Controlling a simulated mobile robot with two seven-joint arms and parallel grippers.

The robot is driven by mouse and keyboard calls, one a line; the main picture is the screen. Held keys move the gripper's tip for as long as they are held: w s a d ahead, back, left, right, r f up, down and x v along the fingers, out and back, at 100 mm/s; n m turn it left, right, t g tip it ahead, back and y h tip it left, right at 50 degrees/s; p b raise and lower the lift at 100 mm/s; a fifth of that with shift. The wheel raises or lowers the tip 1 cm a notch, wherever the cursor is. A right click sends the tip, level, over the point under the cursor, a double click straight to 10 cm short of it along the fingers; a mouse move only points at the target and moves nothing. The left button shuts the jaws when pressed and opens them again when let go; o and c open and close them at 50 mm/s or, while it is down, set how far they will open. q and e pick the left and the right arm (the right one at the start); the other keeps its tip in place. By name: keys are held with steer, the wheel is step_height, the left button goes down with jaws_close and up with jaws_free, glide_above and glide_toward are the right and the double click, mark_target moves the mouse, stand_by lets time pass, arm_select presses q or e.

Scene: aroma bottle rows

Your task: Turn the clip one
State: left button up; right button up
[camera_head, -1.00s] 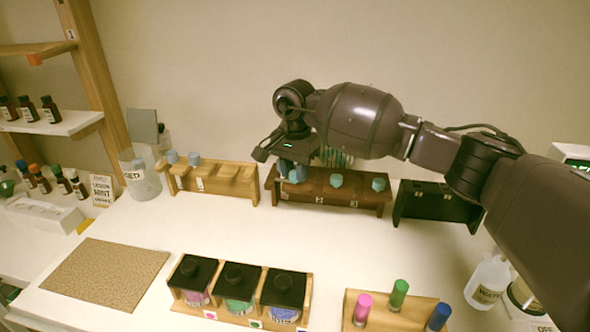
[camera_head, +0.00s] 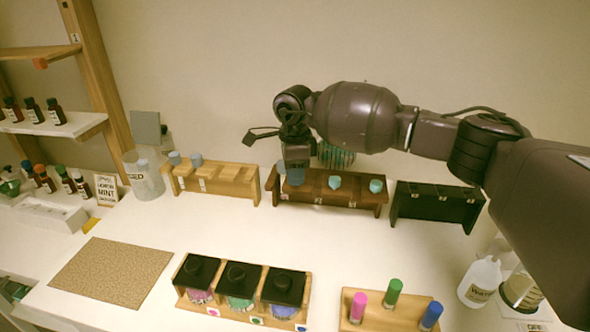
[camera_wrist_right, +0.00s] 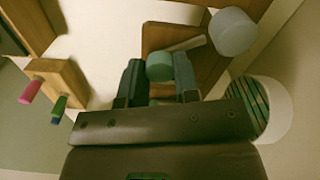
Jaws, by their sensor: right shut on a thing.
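My right gripper (camera_head: 297,168) is at the left slot of a dark brown rack (camera_head: 283,196) at the back of the table. In the right wrist view its fingers (camera_wrist_right: 158,80) are shut on a teal cap-like piece (camera_wrist_right: 159,67). In the head view the gripper mostly covers that piece, and a bit of blue (camera_head: 295,180) shows below it. Two more teal pieces stand in the rack, in the middle slot (camera_head: 335,182) and right slot (camera_head: 376,186). I cannot tell which of these is a clip. My left gripper is not in view.
A light wooden rack (camera_head: 232,187) stands left of the dark one, a black rack (camera_head: 432,207) right. A green striped thing (camera_head: 338,155) is just behind. Black-lidded jars (camera_head: 237,276), a marker stand (camera_head: 375,316) and a cork mat (camera_head: 112,272) are in front. The middle table is clear.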

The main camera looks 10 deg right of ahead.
steer(key=m+p, duration=0.1)
steer(key=m, duration=0.3)
steer(key=shift+r, duration=0.2)
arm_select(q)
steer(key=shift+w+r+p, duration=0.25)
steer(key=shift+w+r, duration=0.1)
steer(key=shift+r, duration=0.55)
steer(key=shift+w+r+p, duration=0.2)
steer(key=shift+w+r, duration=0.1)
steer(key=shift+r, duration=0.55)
arm_select(e)
steer(key=shift+f+m, duration=0.1)
steer(key=shift+m, duration=1.1)
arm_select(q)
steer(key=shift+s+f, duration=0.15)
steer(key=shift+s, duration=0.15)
arm_select(e)
steer(key=o, duration=0.9)
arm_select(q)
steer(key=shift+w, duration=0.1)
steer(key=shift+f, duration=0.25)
arm_select(e)
steer(key=shift+r, duration=5.35)
